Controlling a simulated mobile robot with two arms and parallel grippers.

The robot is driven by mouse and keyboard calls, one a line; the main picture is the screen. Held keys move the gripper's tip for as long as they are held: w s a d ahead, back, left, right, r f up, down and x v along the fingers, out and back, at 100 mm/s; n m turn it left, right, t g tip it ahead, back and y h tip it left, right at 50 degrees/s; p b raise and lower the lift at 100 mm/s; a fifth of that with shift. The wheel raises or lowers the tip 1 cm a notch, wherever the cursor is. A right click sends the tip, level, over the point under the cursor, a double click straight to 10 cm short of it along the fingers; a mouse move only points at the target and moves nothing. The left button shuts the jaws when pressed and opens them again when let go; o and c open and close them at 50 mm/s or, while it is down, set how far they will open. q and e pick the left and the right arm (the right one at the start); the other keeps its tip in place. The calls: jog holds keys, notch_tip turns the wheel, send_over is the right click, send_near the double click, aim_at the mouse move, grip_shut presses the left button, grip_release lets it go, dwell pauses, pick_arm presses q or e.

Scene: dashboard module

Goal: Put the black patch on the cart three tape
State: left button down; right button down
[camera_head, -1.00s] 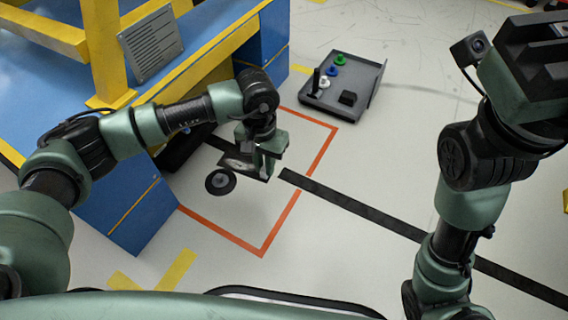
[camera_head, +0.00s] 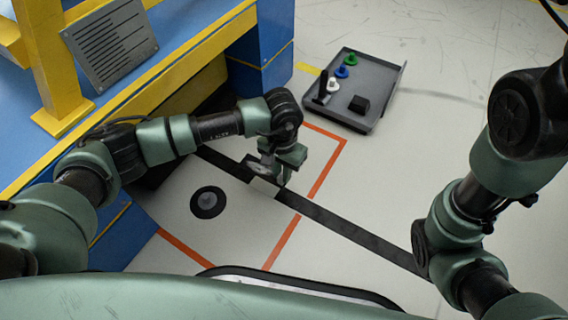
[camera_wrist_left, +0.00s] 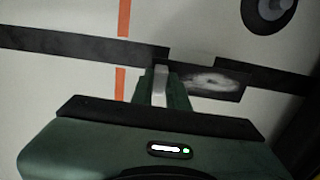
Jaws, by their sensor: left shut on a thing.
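My left gripper (camera_head: 278,176) is low over the black floor tape line (camera_head: 345,228), inside the orange outline. It is shut on a thin dark patch (camera_wrist_left: 215,82) with a pale smeared mark, seen to the right of the fingers in the left wrist view. The fingers also show in the left wrist view (camera_wrist_left: 163,85). The patch lies across a pale gap (camera_head: 263,187) in the tape line, with tape on both sides; I cannot tell if it touches the floor. My right gripper is out of view.
A black disc (camera_head: 208,203) with a grey centre lies on the floor left of the gripper. A grey tray (camera_head: 378,78) with coloured pieces and a black block stands beyond. A blue and yellow workbench (camera_head: 215,45) is at the left. Floor to the right is open.

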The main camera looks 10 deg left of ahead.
pick_arm(q)
jog(key=shift+s+f+b, duration=0.1)
jog(key=shift+f+b, duration=0.35)
jog(key=shift+f, duration=0.25)
jog(key=b, duration=0.4)
send_over(282, 195)
notch_tip(282, 195, down, 5)
jog(key=shift+f, duration=0.1)
jog(key=shift+p, duration=0.3)
jog(key=shift+f, duration=1.1)
jog(key=c, duration=1.3)
grip_release()
jog(key=shift+r, duration=0.15)
